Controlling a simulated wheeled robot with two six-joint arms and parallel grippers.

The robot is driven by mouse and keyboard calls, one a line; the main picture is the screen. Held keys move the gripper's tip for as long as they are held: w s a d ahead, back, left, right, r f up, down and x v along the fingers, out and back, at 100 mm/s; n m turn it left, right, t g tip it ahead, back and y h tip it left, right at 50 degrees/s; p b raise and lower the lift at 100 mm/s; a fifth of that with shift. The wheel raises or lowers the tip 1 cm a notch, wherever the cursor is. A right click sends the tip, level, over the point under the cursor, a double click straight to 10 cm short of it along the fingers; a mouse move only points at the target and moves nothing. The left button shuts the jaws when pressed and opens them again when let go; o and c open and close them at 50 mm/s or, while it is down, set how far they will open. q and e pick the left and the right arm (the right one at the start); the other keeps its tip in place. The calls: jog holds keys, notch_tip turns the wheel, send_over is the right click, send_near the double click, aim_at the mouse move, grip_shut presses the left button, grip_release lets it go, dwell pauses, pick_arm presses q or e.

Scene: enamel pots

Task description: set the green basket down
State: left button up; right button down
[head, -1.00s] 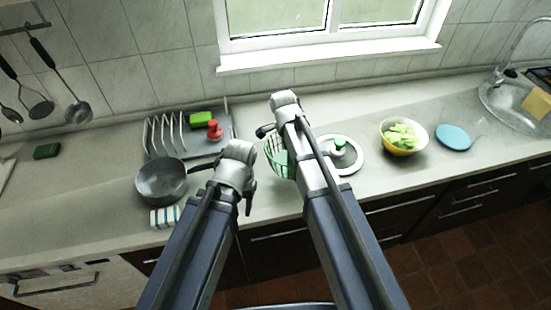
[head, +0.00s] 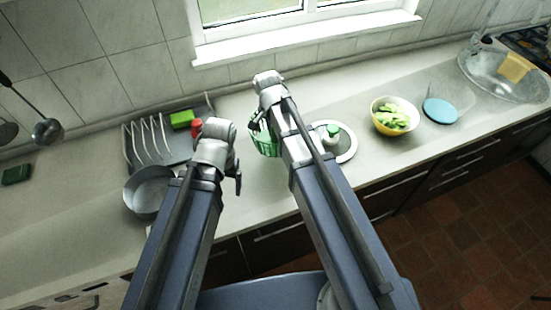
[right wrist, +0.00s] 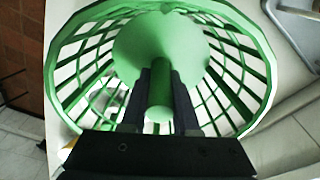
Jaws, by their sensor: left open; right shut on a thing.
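The green basket (head: 264,146) is a slatted open bowl, partly hidden behind my right arm in the head view. It fills much of the right wrist view (right wrist: 80,60), with a green post at its centre. My right gripper (right wrist: 160,98) is shut on that post, its dark fingers on either side. In the head view the right gripper (head: 257,122) is over the counter; whether the basket touches the counter I cannot tell. My left gripper (head: 238,184) is open and empty, left of the basket and near the grey pan (head: 146,192).
Further right are a yellow bowl of greens (head: 396,112), a blue disc (head: 440,111) and the sink (head: 503,91). A dish rack (head: 172,150) holds plates and a green block (head: 181,119).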

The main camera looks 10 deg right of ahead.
pick_arm(q)
jog(key=shift+r, duration=0.15)
pick_arm(e)
jog(key=n, duration=0.3)
jog(key=shift+s+d+r+n, duration=0.2)
jog(key=shift+n, duration=0.1)
jog(key=shift+f, duration=0.15)
pick_arm(q)
jog(key=b, duration=0.6)
send_over(229, 208)
jog(key=f, duration=0.6)
jog(key=shift+d+f, duration=0.15)
jog(key=shift+d, duration=0.15)
pick_arm(e)
notch_tip(229, 208, down, 6)
jog(key=shift+f, duration=0.1)
pick_arm(q)
jog(key=shift+f, duration=0.1)
notch_tip(229, 208, down, 4)
jog(key=b, duration=0.3)
jog(key=shift+r+b, duration=0.25)
jog(key=shift+b, duration=0.15)
pick_arm(e)
notch_tip(229, 208, down, 4)
jog(key=shift+r, duration=0.2)
